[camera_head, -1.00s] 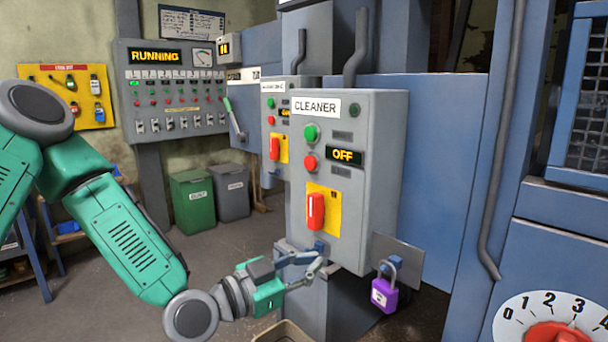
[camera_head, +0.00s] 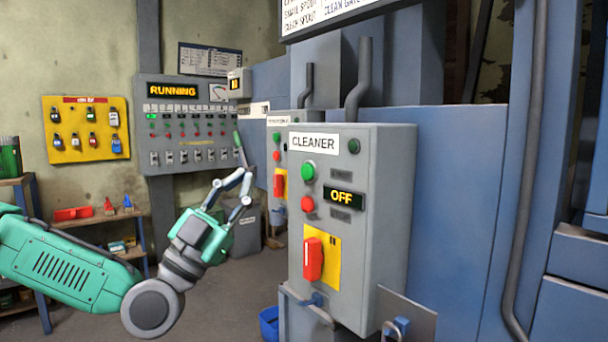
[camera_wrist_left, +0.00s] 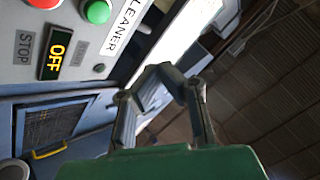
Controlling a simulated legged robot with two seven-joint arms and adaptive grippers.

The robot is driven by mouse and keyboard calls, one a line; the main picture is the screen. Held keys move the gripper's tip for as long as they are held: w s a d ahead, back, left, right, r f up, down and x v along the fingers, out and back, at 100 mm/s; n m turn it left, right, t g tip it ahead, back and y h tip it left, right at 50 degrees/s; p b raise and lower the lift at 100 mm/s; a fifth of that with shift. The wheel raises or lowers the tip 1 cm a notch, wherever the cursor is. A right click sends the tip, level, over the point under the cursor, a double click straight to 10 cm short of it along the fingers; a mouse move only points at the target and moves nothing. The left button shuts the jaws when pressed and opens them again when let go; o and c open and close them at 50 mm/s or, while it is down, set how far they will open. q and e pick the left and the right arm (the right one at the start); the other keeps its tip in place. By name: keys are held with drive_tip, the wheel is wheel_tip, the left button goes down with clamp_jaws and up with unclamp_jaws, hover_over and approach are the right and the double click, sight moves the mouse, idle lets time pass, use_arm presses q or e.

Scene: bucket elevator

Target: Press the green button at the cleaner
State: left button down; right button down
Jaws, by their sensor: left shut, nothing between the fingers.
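The grey cleaner box (camera_head: 368,250) carries a CLEANER label, and its display (camera_head: 343,197) reads OFF. The green button (camera_head: 308,172) sits below the label, above a red button (camera_head: 308,204). In the left wrist view the green button (camera_wrist_left: 98,11) is at the top left, beside the red one (camera_wrist_left: 44,2). My left gripper (camera_head: 246,183) is shut and empty, raised to the left of the box at about button height, apart from the green button.
The far panel (camera_head: 174,121) reads RUNNING. A blue bucket (camera_head: 268,323) is on the floor.

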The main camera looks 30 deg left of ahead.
sight(307, 172)
use_arm(q)
drive_tip(key=shift+w+h, duration=0.1)
drive_tip(key=shift+h, duration=0.2)
drive_tip(key=w+d+b, duration=0.3)
drive_tip(key=w, duration=0.5)
drive_tip(key=shift+d, duration=0.35)
drive_tip(key=shift+w+d, duration=0.1)
idle(0.9)
drive_tip(key=shift+w+d+r+b, duration=0.1)
drive_tip(key=shift+w+d+b, duration=0.05)
drive_tip(key=shift+w+b, duration=0.15)
drive_tip(key=shift+w+d, duration=0.15)
drive_tip(key=shift+w, duration=0.2)
idle(0.7)
idle(0.4)
drive_tip(key=shift+s+a, duration=0.35)
drive_tip(key=shift+s, duration=0.45)
